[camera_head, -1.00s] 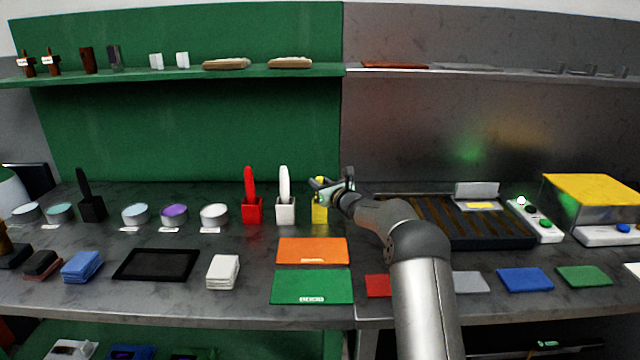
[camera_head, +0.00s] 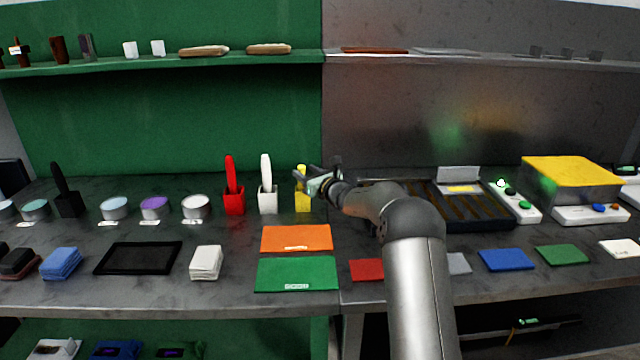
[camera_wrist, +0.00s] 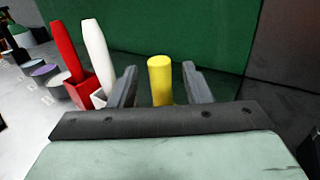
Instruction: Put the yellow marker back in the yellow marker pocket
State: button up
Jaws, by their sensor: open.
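The yellow marker (camera_head: 301,170) stands upright in the yellow pocket (camera_head: 303,204), the rightmost of a short row of marker pockets. My gripper (camera_head: 308,181) reaches it from the right, at the height of the marker's upper part. In the wrist view, my gripper (camera_wrist: 160,72) is open, with one finger on each side of the yellow marker (camera_wrist: 160,80). A dark gap shows between the marker and each finger. The marker's lower part and the pocket are hidden behind my gripper in the wrist view.
The white marker in its white pocket (camera_head: 268,201) and the red marker in its red pocket (camera_head: 234,201) stand close on the left. An orange mat (camera_head: 297,238) lies in front. A dark slotted tray (camera_head: 480,212) lies to the right.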

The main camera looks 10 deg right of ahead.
jog(key=b+v, duration=0.2)
jog(key=v, duration=0.7)
jog(key=s+a+f+n+g+y, duration=0.1)
jog(key=s+a+n+g, duration=0.4)
jog(key=s+a+n, duration=0.45)
jog(key=s+a+n+g+y, duration=0.1)
jog(key=s+a+n+g, duration=0.45)
jog(key=s, duration=0.65)
jog(key=s+d+f+n+g+h, duration=0.2)
jog(key=s+n, duration=0.3)
jog(key=s, duration=0.5)
jog(key=s+d+f+n+g+h, duration=0.1)
jog(key=s+d+f+n+h, duration=0.2)
jog(key=s, duration=0.7)
jog(key=s+d+f+n+g+h, duration=0.2)
jog(key=s+d+f+n+h, duration=0.1)
jog(key=s+n, duration=0.5)
jog(key=s+d+h, duration=0.1)
jog(key=s, duration=0.2)
jog(key=shift+d+g+h, duration=0.15)
jog(key=shift+g+h, duration=0.15)
jog(key=shift+g, duration=0.05)
